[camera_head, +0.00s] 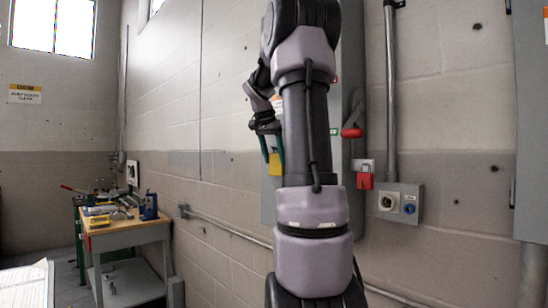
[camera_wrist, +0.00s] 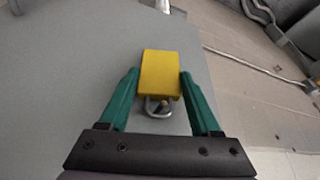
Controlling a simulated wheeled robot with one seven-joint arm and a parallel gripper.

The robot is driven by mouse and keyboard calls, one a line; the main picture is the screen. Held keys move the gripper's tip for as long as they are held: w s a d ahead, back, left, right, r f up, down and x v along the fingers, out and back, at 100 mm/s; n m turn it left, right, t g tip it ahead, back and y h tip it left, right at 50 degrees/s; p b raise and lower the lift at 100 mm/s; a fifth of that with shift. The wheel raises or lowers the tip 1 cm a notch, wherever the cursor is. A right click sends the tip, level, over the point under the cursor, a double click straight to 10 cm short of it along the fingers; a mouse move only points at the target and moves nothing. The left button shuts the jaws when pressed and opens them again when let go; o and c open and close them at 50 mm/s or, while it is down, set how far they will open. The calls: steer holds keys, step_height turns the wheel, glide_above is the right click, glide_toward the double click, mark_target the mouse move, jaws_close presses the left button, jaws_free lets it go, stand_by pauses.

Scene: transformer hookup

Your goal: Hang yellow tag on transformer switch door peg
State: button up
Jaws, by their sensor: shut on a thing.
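The yellow tag (camera_wrist: 160,72) is between the green fingers of my gripper (camera_wrist: 160,80), which are shut on its sides. A metal loop (camera_wrist: 150,108) shows at its lower end in the wrist view. A small brownish stub (camera_wrist: 163,104) shows inside the loop; I cannot tell whether it is the peg or whether the loop is around it. In the head view the tag (camera_head: 275,164) hangs below my gripper (camera_head: 271,148), in front of the grey transformer switch box (camera_head: 267,200). My arm hides much of that box. The wrist view shows a flat grey surface (camera_wrist: 60,90) behind the tag.
A red-handled lever (camera_head: 352,132) and a red block (camera_head: 365,181) are at the box's right side. A grey outlet box (camera_head: 398,203) with conduit is on the wall further right. A workbench (camera_head: 125,238) with tools stands at the left.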

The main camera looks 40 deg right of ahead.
steer(key=o, duration=1.4)
steer(key=v, duration=1.1)
steer(key=s+a+f+n+t+y, duration=0.2)
steer(key=s+a+f+n+y, duration=0.1)
steer(key=s+a+f, duration=0.6)
steer(key=s+a+f+n+t+y, duration=0.3)
steer(key=s+a+f+n, duration=0.3)
steer(key=a, duration=0.9)
steer(key=s+f, duration=0.3)
steer(key=shift+s+a, duration=0.35)
steer(key=shift+a, duration=0.05)
